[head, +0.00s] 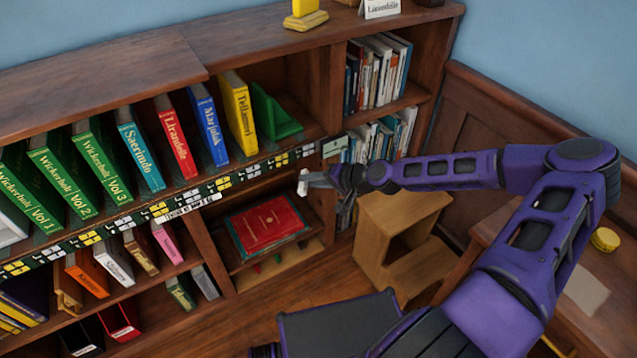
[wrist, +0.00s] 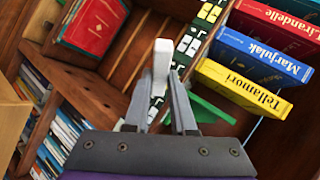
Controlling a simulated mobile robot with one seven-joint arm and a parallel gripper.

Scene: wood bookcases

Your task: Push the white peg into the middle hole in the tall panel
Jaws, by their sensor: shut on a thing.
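The white peg (head: 303,182) is small and light in the head view. In the wrist view it stands up between the fingertips as a pale block (wrist: 162,62). My gripper (head: 315,180) is shut on the peg and holds it in front of the bookcase, just below the dark labelled shelf edge. The two grey fingers also show in the wrist view (wrist: 166,108). A tall wooden upright (head: 328,92) divides the bookcase; I cannot tell whether it is the tall panel.
A yellow book (head: 239,113) and a green bookend (head: 275,112) stand on the shelf above. A red book (head: 265,222) lies on the shelf below. A wooden step stool (head: 385,245) stands on the floor beneath my arm. White-spined books (head: 375,72) fill the right bay.

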